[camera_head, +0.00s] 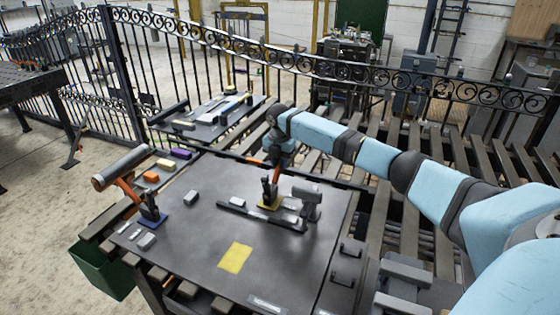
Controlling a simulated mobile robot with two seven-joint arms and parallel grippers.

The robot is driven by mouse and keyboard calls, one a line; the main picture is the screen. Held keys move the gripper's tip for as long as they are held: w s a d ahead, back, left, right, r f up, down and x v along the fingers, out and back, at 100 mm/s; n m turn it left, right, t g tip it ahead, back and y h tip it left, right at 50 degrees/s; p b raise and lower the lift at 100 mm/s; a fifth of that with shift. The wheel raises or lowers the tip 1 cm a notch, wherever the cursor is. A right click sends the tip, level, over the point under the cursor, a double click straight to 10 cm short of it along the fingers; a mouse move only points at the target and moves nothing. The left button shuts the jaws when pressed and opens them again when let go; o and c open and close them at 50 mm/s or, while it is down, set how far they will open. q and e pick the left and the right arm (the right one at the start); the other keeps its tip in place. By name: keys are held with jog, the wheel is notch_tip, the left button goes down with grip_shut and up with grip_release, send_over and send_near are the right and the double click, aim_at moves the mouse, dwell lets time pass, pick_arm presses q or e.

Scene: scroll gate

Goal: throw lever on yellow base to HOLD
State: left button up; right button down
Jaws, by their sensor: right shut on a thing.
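The lever on the yellow base (270,204) stands near the middle of the dark table, by a dark rail. Its dark bracket (267,190) rises from the base, and a short orange-red arm (276,157) stands roughly upright above it. My right gripper (279,146) comes down over the top of this lever and is shut on it; the handle is mostly hidden by the gripper. I cannot read any HOLD mark. A second lever (125,187) on a blue base (154,220) leans up to the left, with a thick dark cylindrical handle. My left gripper is not in view.
A dark upright block (307,204) stands just right of the yellow base. A scroll fence (330,68) runs behind.

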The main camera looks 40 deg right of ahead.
aim_at(277, 169)
jog(key=a+t+h+p, duration=0.1)
jog(key=p, duration=0.2)
jog(key=s+a+r+t+h+p, duration=0.1)
jog(key=h+p, duration=0.1)
jog(key=p, duration=0.1)
jog(key=s+a+r+h+p, duration=0.1)
jog(key=h+p, duration=0.1)
jog(key=p, duration=0.2)
jog(key=shift+a+r+t, duration=0.25)
jog(key=shift+a+t, duration=0.15)
jog(key=shift+s+a+h+p, duration=0.1)
jog(key=shift+a+h+p, duration=0.15)
jog(key=shift+p, duration=0.3)
jog(key=shift+a+f+h, duration=0.1)
jog(key=shift+h, duration=0.15)
jog(key=shift+s, duration=0.1)
jog(key=c, duration=1)
grip_release()
jog(key=shift+c, duration=0.2)
jog(key=b+v, duration=0.1)
jog(key=v, duration=1.2)
jog(key=shift+s+a+r, duration=0.2)
jog(key=shift+s+a, duration=0.1)
jog(key=shift+s, duration=0.05)
jog(key=shift+c, duration=0.3)
